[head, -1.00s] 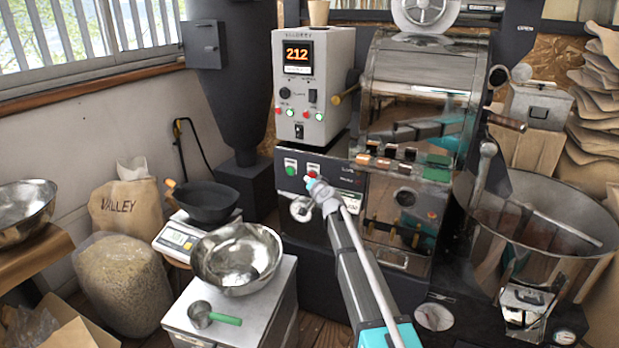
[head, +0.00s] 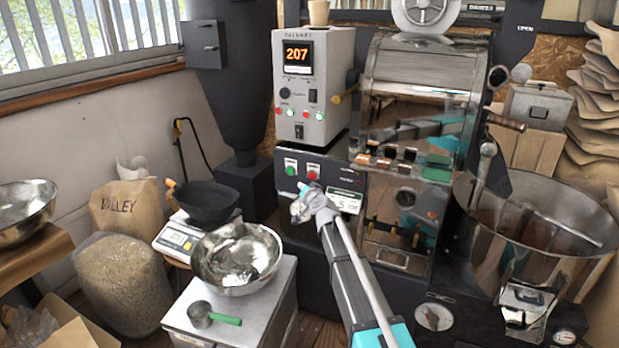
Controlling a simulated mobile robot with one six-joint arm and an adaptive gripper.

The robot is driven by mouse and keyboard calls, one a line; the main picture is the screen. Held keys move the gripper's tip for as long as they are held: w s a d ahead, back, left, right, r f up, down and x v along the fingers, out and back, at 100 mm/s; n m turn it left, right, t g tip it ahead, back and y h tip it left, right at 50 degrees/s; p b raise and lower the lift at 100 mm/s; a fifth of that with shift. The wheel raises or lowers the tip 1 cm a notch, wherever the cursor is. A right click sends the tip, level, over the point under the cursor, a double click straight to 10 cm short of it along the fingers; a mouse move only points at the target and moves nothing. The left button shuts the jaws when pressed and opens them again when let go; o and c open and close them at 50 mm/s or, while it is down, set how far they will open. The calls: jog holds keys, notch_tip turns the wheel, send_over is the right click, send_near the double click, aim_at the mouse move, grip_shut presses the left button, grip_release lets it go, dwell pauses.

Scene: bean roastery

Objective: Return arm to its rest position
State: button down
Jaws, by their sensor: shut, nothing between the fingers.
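My arm reaches up from the bottom centre in the head view, and my gripper (head: 299,208) is at its far end. The gripper is small and shiny in the picture, shut, with nothing held. It appears in front of the dark lower front of the roaster (head: 330,225), just below the green and red buttons (head: 302,171). I cannot tell its exact distance from that panel.
A steel bowl (head: 237,258) and a green-handled scoop (head: 212,316) sit on the metal cabinet left of my arm. A black pan (head: 207,203) is on the scale (head: 178,238). The round cooling tray (head: 585,262) stands right. A bean sack (head: 125,285) is left.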

dwell(0.5)
jog(key=s+d+f+n+g+h, duration=0.15)
jog(key=s+d+f+g, duration=0.35)
jog(key=s+d, duration=0.6)
jog(key=s+d+f+g+h, duration=0.3)
jog(key=s+d+f+g, duration=0.3)
jog(key=s, duration=1)
jog(key=s+d+f+n+g+h, duration=0.1)
jog(key=s+d+f+g+h, duration=0.3)
jog(key=s+d, duration=0.75)
notch_tip(320, 180, up, 26)
jog(key=a+y+p, duration=0.1)
jog(key=p, duration=2.5)
jog(key=shift+s+a+f+p, duration=0.2)
jog(key=shift+s+a+p, duration=0.1)
jog(key=shift+s, duration=0.15)
jog(key=shift+d+y, duration=0.15)
jog(key=shift+y, duration=0.1)
